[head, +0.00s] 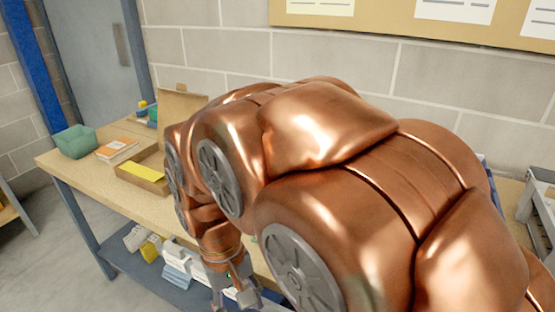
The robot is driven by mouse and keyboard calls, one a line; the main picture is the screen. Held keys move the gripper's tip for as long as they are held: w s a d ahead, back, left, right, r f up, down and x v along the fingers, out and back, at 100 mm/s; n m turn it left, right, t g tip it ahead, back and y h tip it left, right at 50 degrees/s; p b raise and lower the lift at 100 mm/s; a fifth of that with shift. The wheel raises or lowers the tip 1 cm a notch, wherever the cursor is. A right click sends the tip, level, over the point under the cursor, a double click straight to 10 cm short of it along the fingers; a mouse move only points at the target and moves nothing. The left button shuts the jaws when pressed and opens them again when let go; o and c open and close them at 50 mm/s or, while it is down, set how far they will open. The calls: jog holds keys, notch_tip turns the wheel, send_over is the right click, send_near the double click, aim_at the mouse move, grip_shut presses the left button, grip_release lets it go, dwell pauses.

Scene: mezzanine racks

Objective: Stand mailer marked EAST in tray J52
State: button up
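I cannot make out a mailer marked EAST or a tray marked J52; no such marking is readable. My copper arm covers the middle and right of the head view and hides much of the bench. My gripper (237,296) points down at the bottom edge, in front of the bench. Its fingertips are cut off by the frame, so its opening and anything in it are hidden.
The wooden bench (78,178) bears a green bin (75,141), an orange-and-white stack (117,149) and a cardboard tray with a yellow item (142,172). White packages (178,262) lie on the lower shelf. A grey metal frame (538,205) stands at right. Floor at left is clear.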

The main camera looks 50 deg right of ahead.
jog(key=w+d+r+m+t+p, duration=0.1)
jog(key=w+d+r+m+p, duration=0.3)
jog(key=w+d, duration=0.35)
jog(key=w+d+r+m+p, duration=0.1)
jog(key=w+d+r+m, duration=0.3)
jog(key=w+d+r, duration=0.3)
jog(key=w+d+m+p, duration=0.2)
jog(key=w+d, duration=0.1)
jog(key=d, duration=0.5)
jog(key=w+d+m+t+p, duration=0.1)
jog(key=w+d+m+p, duration=0.2)
jog(key=d, duration=0.5)
jog(key=w+d+r+m+p, duration=0.1)
jog(key=w+d+m+p, duration=0.1)
jog(key=w+d, duration=0.3)
jog(key=shift+w+d+m+p, duration=0.15)
jog(key=shift+d+p, duration=0.1)
jog(key=shift+d, duration=0.5)
jog(key=shift+w+d+m+p, duration=0.15)
jog(key=shift+d+p, duration=0.1)
jog(key=shift+d, duration=0.5)
jog(key=shift+d+f+t, duration=0.25)
jog(key=shift+d+t, duration=0.05)
jog(key=shift+d, duration=0.35)
jog(key=shift+w+f+p, duration=0.15)
jog(key=shift+f+p, duration=0.6)
jog(key=shift+f, duration=1.2)
jog(key=shift+w+f+p, duration=0.1)
jog(key=shift+f+p, duration=0.65)
jog(key=shift+f, duration=1.15)
